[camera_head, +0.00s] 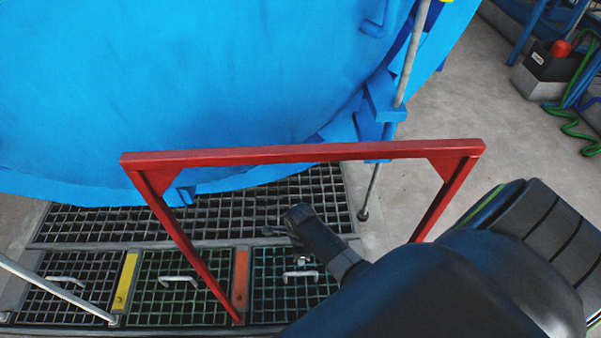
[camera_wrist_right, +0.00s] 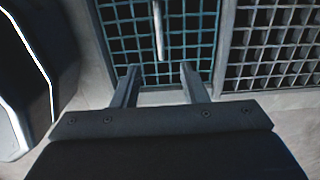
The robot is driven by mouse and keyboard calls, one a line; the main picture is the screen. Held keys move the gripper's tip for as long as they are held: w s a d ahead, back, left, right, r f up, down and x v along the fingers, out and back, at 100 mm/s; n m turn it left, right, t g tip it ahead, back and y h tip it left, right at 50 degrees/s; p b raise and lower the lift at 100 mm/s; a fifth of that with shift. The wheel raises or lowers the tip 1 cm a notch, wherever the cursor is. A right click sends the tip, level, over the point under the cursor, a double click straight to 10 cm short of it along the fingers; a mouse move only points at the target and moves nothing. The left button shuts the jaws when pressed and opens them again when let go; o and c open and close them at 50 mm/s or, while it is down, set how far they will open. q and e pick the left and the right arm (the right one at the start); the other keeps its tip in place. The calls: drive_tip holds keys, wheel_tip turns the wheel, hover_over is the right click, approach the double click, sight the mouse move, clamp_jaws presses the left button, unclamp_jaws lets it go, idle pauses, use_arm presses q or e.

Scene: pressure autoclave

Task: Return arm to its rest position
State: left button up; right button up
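My right arm reaches in from the lower right of the head view, in front of a red frame. Its gripper (camera_head: 283,238) hangs over the floor grating, partly hidden by its own wrist. In the right wrist view the two fingers of the right gripper (camera_wrist_right: 157,82) stand apart with nothing between them. A pale handle (camera_wrist_right: 158,32) on a grating panel lies beyond the fingertips; I cannot tell how far below. My left gripper is not in view.
The red frame (camera_head: 300,153) stands close around my right arm. The large blue autoclave (camera_head: 190,90) fills the upper left. A grey post (camera_head: 408,60) stands at its edge. Grating panels (camera_head: 185,300) with handles cover the floor.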

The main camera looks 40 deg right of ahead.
idle(0.3)
